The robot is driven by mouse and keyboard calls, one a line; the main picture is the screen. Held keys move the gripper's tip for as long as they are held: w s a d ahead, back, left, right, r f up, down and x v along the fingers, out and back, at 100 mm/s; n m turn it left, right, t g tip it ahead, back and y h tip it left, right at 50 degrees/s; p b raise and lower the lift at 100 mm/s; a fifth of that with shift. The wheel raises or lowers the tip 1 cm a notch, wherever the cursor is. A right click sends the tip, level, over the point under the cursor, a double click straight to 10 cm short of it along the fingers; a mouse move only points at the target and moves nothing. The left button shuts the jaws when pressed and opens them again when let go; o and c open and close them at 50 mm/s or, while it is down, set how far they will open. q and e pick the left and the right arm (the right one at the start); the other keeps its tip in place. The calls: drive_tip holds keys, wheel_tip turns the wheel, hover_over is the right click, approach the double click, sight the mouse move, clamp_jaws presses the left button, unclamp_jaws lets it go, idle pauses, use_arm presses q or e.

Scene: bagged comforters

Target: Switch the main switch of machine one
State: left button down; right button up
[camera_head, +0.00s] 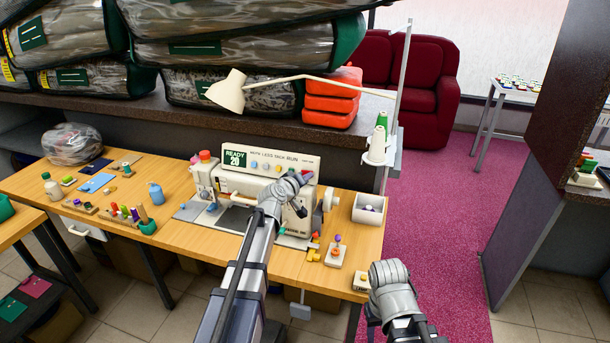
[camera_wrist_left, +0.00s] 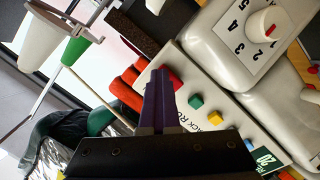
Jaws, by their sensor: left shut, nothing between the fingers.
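A cream sewing machine (camera_head: 245,188) stands on the wooden table, with a sign panel (camera_head: 270,158) along its top carrying a green READY 20 label and coloured buttons. My left gripper (camera_head: 304,178) is shut and empty at the panel's right end. In the left wrist view its purple fingers (camera_wrist_left: 160,84) point at a red button (camera_wrist_left: 174,80) at the panel end; I cannot tell whether they touch. A white numbered dial (camera_wrist_left: 268,26) is on the machine body. Which control is the main switch is unclear. My right gripper's fingers are not visible.
A lamp (camera_head: 230,92) arches over the machine. Red folded bundles (camera_head: 332,98) and bagged comforters (camera_head: 250,50) lie on the shelf behind. A thread stand (camera_head: 378,148) and white bin (camera_head: 369,208) are at the right. Small coloured pieces and bottles cover the table's left.

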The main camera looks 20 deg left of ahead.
use_arm(q)
drive_tip(key=shift+p+v, duration=0.75)
drive_tip(key=shift+v, duration=1.65)
drive_tip(key=shift+f, duration=0.1)
drive_tip(key=p+v, duration=0.2)
drive_tip(key=v, duration=0.6)
drive_tip(key=s+d+f+m+g+h, duration=0.1)
drive_tip(key=s+d+f+m+g, duration=0.25)
drive_tip(key=d, duration=0.45)
drive_tip(key=s+d+f+m+g+h, duration=0.25)
drive_tip(key=s+d+f, duration=0.25)
drive_tip(key=d, duration=0.3)
drive_tip(key=s+d+f+m+g+y, duration=0.1)
drive_tip(key=s+f+m+g+y, duration=0.1)
drive_tip(key=s, duration=0.6)
drive_tip(key=s+d+f+m+g+y, duration=0.1)
drive_tip(key=s+f+m+g+y, duration=0.2)
drive_tip(key=s, duration=0.6)
drive_tip(key=f+g+y, duration=0.1)
drive_tip(key=g+y, duration=0.1)
drive_tip(key=g, duration=0.1)
drive_tip(key=shift+s+d+f+g, duration=0.3)
